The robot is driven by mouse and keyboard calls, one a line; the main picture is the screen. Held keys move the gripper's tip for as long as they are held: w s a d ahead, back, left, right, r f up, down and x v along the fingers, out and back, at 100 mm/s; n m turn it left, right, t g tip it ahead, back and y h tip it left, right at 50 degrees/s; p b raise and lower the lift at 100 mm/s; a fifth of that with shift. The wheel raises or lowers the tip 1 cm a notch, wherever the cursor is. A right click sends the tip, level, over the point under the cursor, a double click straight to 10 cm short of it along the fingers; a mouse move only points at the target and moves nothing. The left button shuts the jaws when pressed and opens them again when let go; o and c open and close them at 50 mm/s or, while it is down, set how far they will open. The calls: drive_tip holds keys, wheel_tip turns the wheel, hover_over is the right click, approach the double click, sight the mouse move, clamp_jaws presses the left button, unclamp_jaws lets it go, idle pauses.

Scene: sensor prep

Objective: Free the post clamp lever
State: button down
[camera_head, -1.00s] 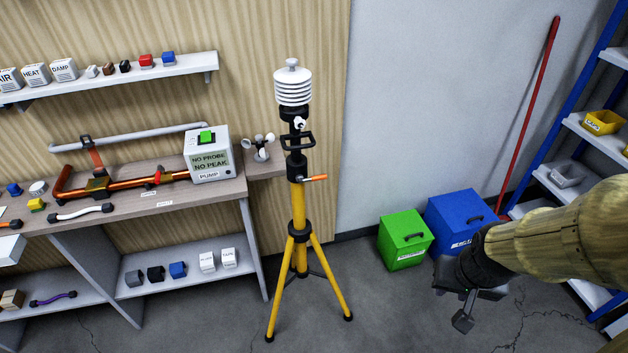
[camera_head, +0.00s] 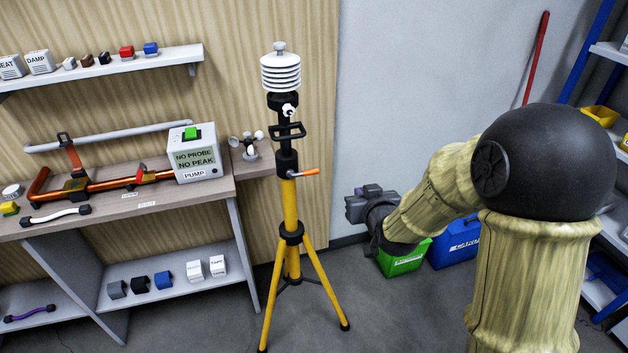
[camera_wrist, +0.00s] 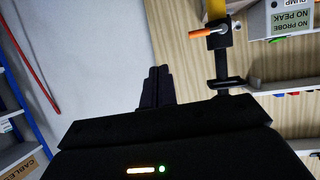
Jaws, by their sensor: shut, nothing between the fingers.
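The yellow tripod post (camera_head: 290,205) stands upright in the middle of the head view. Its black clamp collar (camera_head: 287,163) carries the clamp lever (camera_head: 304,172), a thin arm with an orange grip pointing right. The lever also shows in the wrist view (camera_wrist: 205,32), above and right of my fingers. A white ribbed sensor shield (camera_head: 280,72) tops the post. My gripper (camera_head: 356,204) is to the right of the post and a little lower than the lever, apart from both. In the wrist view my gripper's fingers (camera_wrist: 157,78) are together with nothing between them.
A bench (camera_head: 120,206) with a pump box (camera_head: 196,158) and orange pipes stands left of the post. Green (camera_head: 404,262) and blue (camera_head: 455,245) bins sit on the floor behind my arm. The tripod legs spread at floor level. The wall right of the post is clear.

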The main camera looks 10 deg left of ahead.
drive_tip(key=w+a+n+t+y+b, duration=0.1)
drive_tip(key=a+t+y+b, duration=0.1)
drive_tip(key=a, duration=0.6)
drive_tip(key=shift+w+a+t+y, duration=0.15)
drive_tip(key=shift+a+t+y, duration=0.15)
drive_tip(key=shift+y, duration=0.6)
drive_tip(key=p, duration=0.2)
hover_over(313, 173)
drive_tip(key=v, duration=0.3)
drive_tip(key=f, duration=0.4)
drive_tip(key=shift+w+a, duration=0.2)
drive_tip(key=shift+a, duration=0.2)
drive_tip(key=shift+f, duration=0.3)
drive_tip(key=shift+a, duration=0.15)
drive_tip(key=shift+f, duration=0.1)
